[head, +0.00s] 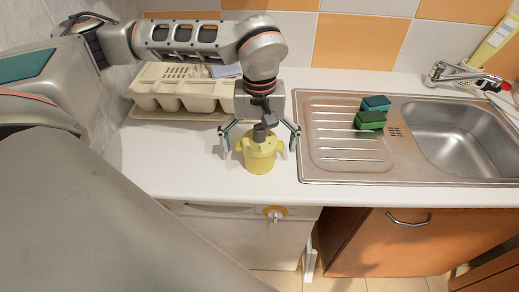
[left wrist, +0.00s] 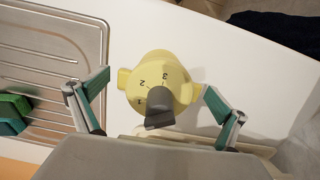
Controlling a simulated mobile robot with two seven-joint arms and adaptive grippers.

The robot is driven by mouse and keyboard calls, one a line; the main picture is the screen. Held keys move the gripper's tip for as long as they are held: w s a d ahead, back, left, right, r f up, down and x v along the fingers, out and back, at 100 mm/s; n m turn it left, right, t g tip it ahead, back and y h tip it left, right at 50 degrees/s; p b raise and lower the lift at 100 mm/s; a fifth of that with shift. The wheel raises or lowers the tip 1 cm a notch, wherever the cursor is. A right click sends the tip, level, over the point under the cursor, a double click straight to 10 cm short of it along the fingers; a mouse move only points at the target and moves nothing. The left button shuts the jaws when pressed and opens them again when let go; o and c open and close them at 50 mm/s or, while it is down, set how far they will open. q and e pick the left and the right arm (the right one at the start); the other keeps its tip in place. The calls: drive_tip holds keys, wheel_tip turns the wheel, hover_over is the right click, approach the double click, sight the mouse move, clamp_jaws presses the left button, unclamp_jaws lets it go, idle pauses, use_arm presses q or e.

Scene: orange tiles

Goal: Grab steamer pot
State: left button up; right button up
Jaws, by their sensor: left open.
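The steamer pot (head: 260,156) is a small yellow pot with side handles and a dark grey knob on its lid. It stands upright on the white counter, left of the sink. In the left wrist view the pot (left wrist: 178,68) shows numbers on its lid around the grey knob. My left gripper (head: 260,142) is directly above the pot, pointing down. Its fingers are spread wide, one on each side of the pot, apart from it. In the left wrist view the fingers (left wrist: 155,98) flank the pot with gaps. My right gripper is not in view.
A cream cutlery tray (head: 180,104) stands behind and left of the pot. A steel sink (head: 462,135) with a ribbed drainer is to the right, with green sponges (head: 371,120) on it. A faucet (head: 462,75) is at the back right. The counter's front edge is close to the pot.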

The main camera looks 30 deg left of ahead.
use_arm(q)
drive_tip(key=shift+f, duration=0.25)
drive_tip(key=c, duration=1.7)
drive_tip(key=shift+r, duration=0.15)
